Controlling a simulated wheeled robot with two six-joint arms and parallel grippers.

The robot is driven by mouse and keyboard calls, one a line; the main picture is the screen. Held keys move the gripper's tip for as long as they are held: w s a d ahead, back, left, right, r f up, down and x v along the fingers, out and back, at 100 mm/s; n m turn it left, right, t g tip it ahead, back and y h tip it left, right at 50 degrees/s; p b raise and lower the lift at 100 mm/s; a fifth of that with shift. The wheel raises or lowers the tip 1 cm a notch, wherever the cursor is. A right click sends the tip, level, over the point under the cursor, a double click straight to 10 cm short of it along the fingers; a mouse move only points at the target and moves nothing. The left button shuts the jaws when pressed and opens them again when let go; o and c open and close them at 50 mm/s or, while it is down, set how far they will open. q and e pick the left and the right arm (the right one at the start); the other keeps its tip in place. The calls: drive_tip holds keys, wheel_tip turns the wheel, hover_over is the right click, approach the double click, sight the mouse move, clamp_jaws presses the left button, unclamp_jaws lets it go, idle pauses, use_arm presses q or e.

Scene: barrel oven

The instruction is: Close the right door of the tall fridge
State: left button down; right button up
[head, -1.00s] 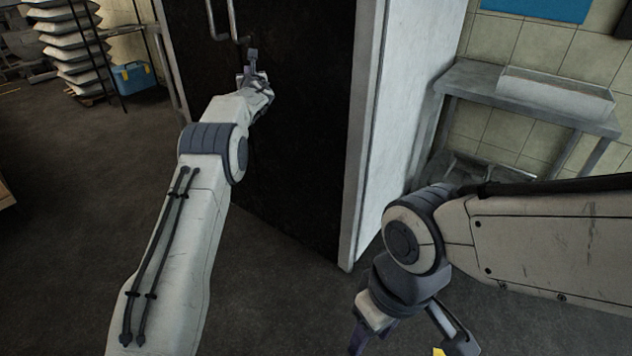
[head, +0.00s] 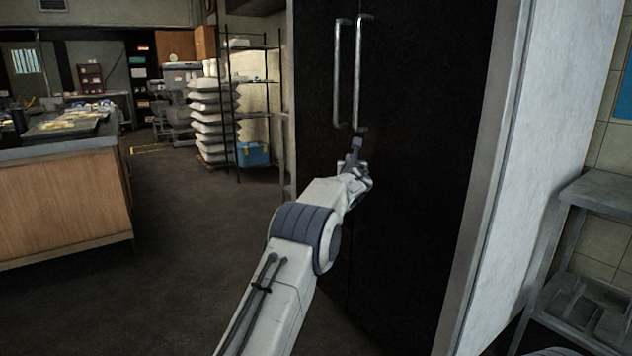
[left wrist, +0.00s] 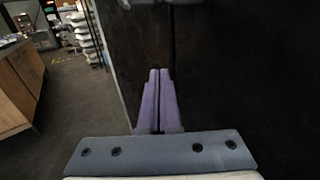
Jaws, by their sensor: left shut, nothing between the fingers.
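The tall fridge has black doors in a pale grey frame (head: 480,215). Its right door (head: 430,130) looks flush with the frame and in line with the left door (head: 315,75), with only a thin dark seam between them. Each door has a long vertical metal handle; the right handle (head: 360,75) is beside the left handle (head: 340,75). My left gripper (head: 356,146) is shut and empty, just below the handles in front of the doors. In the left wrist view its purple fingers (left wrist: 157,100) are pressed together near the seam. I cannot tell whether they touch the door. My right gripper is out of view.
A wooden-sided counter (head: 65,200) stands at the left. A black rack (head: 250,95), stacked white sacks (head: 210,115) and a blue box (head: 253,154) are behind, left of the fridge. A metal table (head: 600,190) stands at the right. The floor between counter and fridge is clear.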

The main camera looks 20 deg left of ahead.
use_arm(q)
drive_tip(key=s+a+b, duration=0.4)
drive_tip(key=s+b, duration=0.1)
drive_tip(key=s, duration=0.2)
drive_tip(key=s+d+f+n+g+h, duration=0.1)
drive_tip(key=s+d+f+n+g, duration=0.3)
drive_tip(key=s+d+n, duration=0.45)
drive_tip(key=s+d+f+n+g+h, duration=0.1)
drive_tip(key=s+d+f+n+g, duration=0.1)
drive_tip(key=s+d+f+n, duration=0.65)
drive_tip(key=s+d+f+n+g+h, duration=0.2)
drive_tip(key=s+d+f+g, duration=0.2)
drive_tip(key=s, duration=0.9)
drive_tip(key=s+d+f+n+g+h, duration=0.2)
drive_tip(key=s+d+f+n+g, duration=0.15)
drive_tip(key=s, duration=1.05)
drive_tip(key=s+d+f+n+g+h, duration=0.1)
drive_tip(key=s+d+f+n+g, duration=0.25)
drive_tip(key=s, duration=0.95)
wheel_tip(320, 180, up, 36)
drive_tip(key=s+m+p, duration=0.1)
drive_tip(key=p, duration=3.7)
drive_tip(key=shift+d+r+m, duration=0.15)
drive_tip(key=shift+d+m, duration=0.15)
